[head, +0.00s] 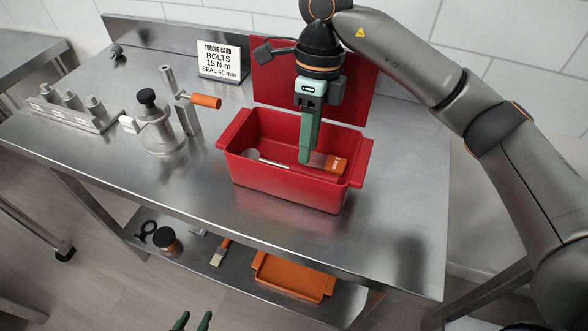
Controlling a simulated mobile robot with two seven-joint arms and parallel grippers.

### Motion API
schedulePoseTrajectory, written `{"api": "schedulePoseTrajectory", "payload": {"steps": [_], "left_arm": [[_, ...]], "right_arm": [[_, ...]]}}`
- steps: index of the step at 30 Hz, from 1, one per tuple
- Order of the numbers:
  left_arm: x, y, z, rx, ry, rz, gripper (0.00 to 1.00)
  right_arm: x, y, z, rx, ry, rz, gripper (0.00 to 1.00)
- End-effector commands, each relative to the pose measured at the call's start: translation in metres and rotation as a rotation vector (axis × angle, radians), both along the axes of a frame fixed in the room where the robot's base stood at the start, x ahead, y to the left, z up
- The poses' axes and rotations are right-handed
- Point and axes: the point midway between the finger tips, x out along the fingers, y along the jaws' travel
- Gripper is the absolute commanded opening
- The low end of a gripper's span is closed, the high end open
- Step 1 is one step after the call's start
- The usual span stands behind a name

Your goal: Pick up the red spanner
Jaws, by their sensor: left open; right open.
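I cannot make out a red spanner for certain in the head view. The red bin (285,188) on the steel table holds a slim metallic tool with a rounded end (251,155) at its left and an orange-ended piece (336,163) at its right. My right gripper (305,160) points down into the bin, between these two, its green fingers seen nearly edge-on. It is open, and it hides part of the bin's inside. My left gripper (191,322) shows only its green fingertips at the bottom edge, apart and empty, below and in front of the table.
A red panel (278,88) and a torque card (219,61) stand behind the bin. The lower shelf holds an orange tray (290,278), a brush (218,256), a jar (167,240) and a dark tool (146,230).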

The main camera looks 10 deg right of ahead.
Motion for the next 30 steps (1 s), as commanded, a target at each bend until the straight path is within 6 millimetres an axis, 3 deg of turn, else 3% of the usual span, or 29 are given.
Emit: {"api": "schedulePoseTrajectory", "payload": {"steps": [3, 10, 18, 27, 30], "left_arm": [[0.001, -0.002, 0.000, -0.004, -0.002, -0.003, 0.50], [0.002, -0.005, 0.004, -0.008, -0.009, -0.007, 0.50], [0.003, -0.004, 0.008, -0.008, -0.014, -0.006, 0.50], [0.001, 0.001, 0.002, 0.001, -0.004, 0.000, 0.50], [0.002, 0.001, 0.002, 0.001, -0.004, 0.000, 0.50]], "right_arm": [[-0.003, 0.002, -0.015, 0.001, 0.001, 0.001, 0.41], [-0.005, 0.004, -0.029, 0.001, 0.002, 0.001, 0.41], [-0.012, 0.008, -0.066, 0.000, 0.001, 0.001, 0.41], [-0.012, 0.009, -0.071, 0.000, -0.001, 0.001, 0.41], [-0.012, 0.009, -0.071, 0.000, -0.001, 0.001, 0.32]]}}
